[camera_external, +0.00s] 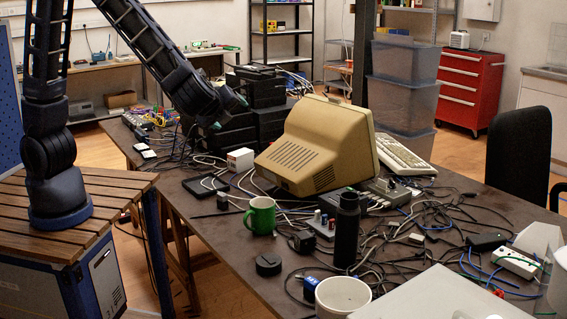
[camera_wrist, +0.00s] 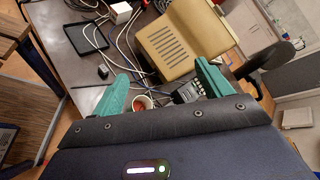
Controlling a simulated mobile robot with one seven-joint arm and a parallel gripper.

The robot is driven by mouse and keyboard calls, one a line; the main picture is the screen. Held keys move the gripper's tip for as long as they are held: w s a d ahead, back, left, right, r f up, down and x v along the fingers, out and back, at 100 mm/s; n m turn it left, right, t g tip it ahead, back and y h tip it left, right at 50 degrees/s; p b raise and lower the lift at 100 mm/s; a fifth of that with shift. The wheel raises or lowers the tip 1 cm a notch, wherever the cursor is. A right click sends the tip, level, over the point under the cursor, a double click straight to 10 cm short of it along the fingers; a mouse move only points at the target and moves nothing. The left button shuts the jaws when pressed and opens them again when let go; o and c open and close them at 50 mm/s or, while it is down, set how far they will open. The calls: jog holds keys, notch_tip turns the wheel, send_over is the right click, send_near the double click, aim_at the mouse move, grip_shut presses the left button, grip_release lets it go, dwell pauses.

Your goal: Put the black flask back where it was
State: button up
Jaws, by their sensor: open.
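The black flask (camera_external: 346,230) stands upright on the dark table (camera_external: 215,240) among loose cables, between the beige monitor and a white tub. Nothing holds it. I cannot make it out in the wrist view. My gripper (camera_external: 230,113) is open and empty, above the table's far left part, behind and left of the monitor and well away from the flask. Its teal fingers (camera_wrist: 163,85) are spread wide in the wrist view.
The beige monitor (camera_external: 318,148) and green mug (camera_external: 261,215) stand left of the flask. The white tub (camera_external: 342,297) and a black round object (camera_external: 268,264) are near the front edge. Cables cover the table's right part. A small bare strip lies left of the mug.

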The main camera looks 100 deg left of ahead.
jog(key=s+d+r+n+t+h, duration=0.1)
jog(key=s+d+r+n+h, duration=0.2)
jog(key=s, duration=0.6)
jog(key=s+d+r+n+t+h, duration=0.1)
jog(key=s+d+r+n+h, duration=0.2)
jog(key=s, duration=0.6)
jog(key=s+d+r+n+t+h, duration=0.1)
jog(key=s+d+r+n+h, duration=0.1)
jog(key=s+d+n+h, duration=0.2)
jog(key=s+d+h, duration=0.2)
jog(key=s+d, duration=0.2)
jog(key=s, duration=0.1)
jog(key=shift+r+n+h, duration=0.3)
jog(key=shift+r, duration=0.1)
